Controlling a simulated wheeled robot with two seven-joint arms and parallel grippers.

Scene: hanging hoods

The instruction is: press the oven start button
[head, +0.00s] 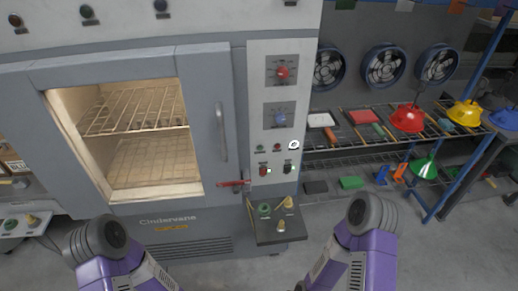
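A large grey oven (207,150) stands at the left and centre of the head view, with a lit interior holding wire racks behind its door window. Its light control panel (255,100) is on the right side. The panel carries a red knob (282,73), a blue knob (280,119), small green and red round parts, a white round part (294,145), a red control (263,170) and a dark control (287,168). Labels are too small to read, so I cannot tell which is the start button. Both purple arms show low in the view; neither gripper's fingers show.
A red lever (233,183) sticks out below the door handle (221,105). A dark shelf (279,228) with small parts juts out below the panel. Racks at the right hold coloured hoods, including a red one (408,118). Floor is clear between oven and racks.

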